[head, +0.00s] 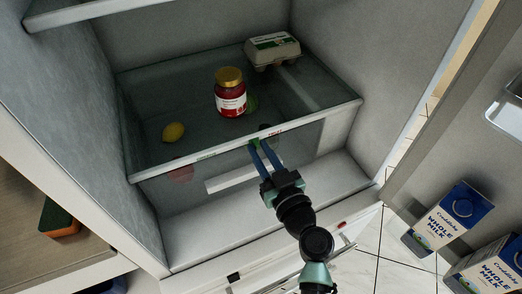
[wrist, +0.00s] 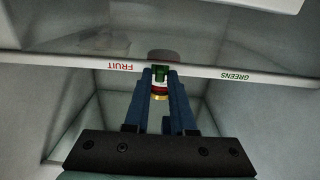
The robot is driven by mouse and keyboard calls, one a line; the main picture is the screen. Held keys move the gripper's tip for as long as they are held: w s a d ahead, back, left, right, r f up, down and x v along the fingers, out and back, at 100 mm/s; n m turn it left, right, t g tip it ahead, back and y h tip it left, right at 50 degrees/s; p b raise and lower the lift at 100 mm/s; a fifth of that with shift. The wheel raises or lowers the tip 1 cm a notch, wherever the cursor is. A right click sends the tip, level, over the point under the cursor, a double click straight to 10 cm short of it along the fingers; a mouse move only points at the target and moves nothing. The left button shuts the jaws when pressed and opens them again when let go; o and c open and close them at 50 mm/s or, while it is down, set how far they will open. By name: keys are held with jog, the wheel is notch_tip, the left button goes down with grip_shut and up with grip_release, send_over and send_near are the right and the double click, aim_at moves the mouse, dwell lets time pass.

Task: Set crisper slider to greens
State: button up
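The crisper slider is a small green tab (wrist: 160,73) on the white front rail of the glass shelf. It sits between the red FRUIT label (wrist: 119,67) and the green GREENS label (wrist: 236,77), nearer FRUIT. In the head view the GREENS label (head: 207,155) is to the left and the FRUIT label (head: 275,133) to the right. My gripper (head: 257,145) reaches the rail from the front. Its two blue fingers stand on either side of the tab, seemingly touching it in the wrist view (wrist: 161,76). They partly hide the tab in the head view.
Milk cartons (head: 447,218) stand at the right. A sponge (head: 59,217) lies at the left. The rail toward GREENS is clear.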

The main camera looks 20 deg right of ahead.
grip_shut()
dwell(1.1)
